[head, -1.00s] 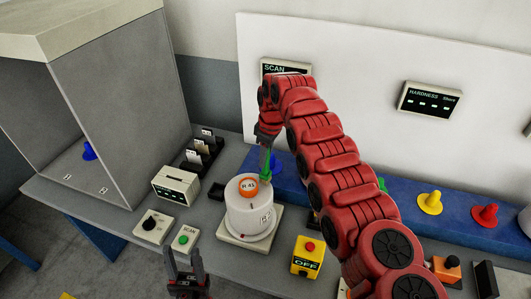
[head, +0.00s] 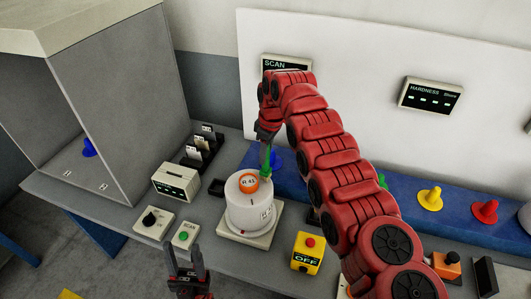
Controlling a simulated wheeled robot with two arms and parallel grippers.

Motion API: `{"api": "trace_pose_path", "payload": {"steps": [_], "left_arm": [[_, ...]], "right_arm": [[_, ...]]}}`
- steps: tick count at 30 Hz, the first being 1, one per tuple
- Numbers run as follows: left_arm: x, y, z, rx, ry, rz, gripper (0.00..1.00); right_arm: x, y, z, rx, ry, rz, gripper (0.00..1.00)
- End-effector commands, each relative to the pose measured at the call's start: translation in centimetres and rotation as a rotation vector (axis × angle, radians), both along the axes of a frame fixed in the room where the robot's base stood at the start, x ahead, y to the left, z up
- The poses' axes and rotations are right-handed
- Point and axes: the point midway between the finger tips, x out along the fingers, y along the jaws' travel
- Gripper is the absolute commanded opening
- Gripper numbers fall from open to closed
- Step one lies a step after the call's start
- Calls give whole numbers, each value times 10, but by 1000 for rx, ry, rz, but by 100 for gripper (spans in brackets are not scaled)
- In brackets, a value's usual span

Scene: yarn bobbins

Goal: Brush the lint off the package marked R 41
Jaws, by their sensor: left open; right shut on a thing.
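The white yarn package (head: 245,215) stands upright on a pale square base (head: 262,238), with an orange core top (head: 248,183) whose label looks like R 41. A small tag is on its side; lint is too small to make out. My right gripper (head: 266,140) is shut on a green brush (head: 265,160), held down at the far right side of the package's top. The brush tip is close to the package; I cannot tell whether it touches. My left gripper (head: 186,262) is open and empty, in front and left of the package, near the green SCAN button box (head: 186,236).
A dial box (head: 154,222), a display box (head: 175,184) and a card rack (head: 202,146) stand left. A blue rail (head: 400,198) with coloured cones runs behind. My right arm covers the middle right.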

Motion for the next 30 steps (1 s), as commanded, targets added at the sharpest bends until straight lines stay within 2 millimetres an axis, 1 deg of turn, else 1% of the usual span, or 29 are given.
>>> {"api": "trace_pose_path", "payload": {"steps": [13,19,30], "left_arm": [[0,0,-4,0,0,0,50],[0,0,-6,0,0,0,50],[0,0,-14,0,0,0,50]], "right_arm": [[0,0,-6,0,0,0,0],[-1,-3,-5,0,-2,-3,0],[-16,-6,-4,0,-2,-2,0]]}}
